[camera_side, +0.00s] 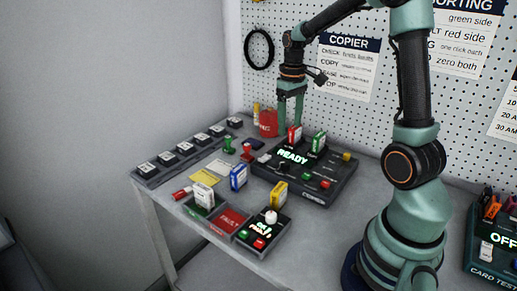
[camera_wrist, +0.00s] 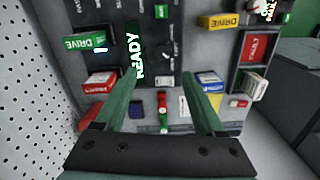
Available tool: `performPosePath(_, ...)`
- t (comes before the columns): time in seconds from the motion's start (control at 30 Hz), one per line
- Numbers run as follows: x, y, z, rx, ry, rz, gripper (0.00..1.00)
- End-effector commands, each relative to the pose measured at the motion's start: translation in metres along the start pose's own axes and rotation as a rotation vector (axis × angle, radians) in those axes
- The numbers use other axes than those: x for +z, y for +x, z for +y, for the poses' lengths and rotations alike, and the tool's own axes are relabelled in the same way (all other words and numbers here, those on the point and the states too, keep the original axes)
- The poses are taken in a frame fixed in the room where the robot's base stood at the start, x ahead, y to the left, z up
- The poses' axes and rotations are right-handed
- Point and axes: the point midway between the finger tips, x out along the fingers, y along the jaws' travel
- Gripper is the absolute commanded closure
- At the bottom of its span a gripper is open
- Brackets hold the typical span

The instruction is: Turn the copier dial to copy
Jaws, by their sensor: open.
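The copier (camera_side: 338,178) is a dark box on the table with a lit green READY display (camera_side: 292,156). In the wrist view its dark panel (camera_wrist: 117,20) is at the top, with the READY display (camera_wrist: 137,55) sideways. A small dark knob with a pale mark (camera_wrist: 168,52), possibly the dial, sits beside the display; its setting is unreadable. A red card and a green card stand in the copier in the side view. My gripper (camera_side: 291,118) is open, fingers down, above the copier's back left end. In the wrist view its fingers (camera_wrist: 158,78) are apart with nothing held.
A red container (camera_side: 268,123) stands close behind my gripper. A row of dark blocks lines the left edge. A pegboard (camera_side: 310,45) rises behind.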

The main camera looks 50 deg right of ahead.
Motion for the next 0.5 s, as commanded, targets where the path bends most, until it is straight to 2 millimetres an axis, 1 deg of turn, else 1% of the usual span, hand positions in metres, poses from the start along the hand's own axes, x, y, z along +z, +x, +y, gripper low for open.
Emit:
performPosePath(0.07, 0.0, 0.005, 0.004, -0.004, 0.003, -0.01, 0.29)
performPosePath(0.17, -0.001, 0.011, 0.004, -0.004, 0.003, -0.013, 0.29)
performPosePath(0.27, 0.0, 0.023, 0.003, -0.005, 0.003, -0.013, 0.29)
performPosePath(0.5, 0.0, 0.069, 0.0, -0.005, 0.003, -0.015, 0.29)
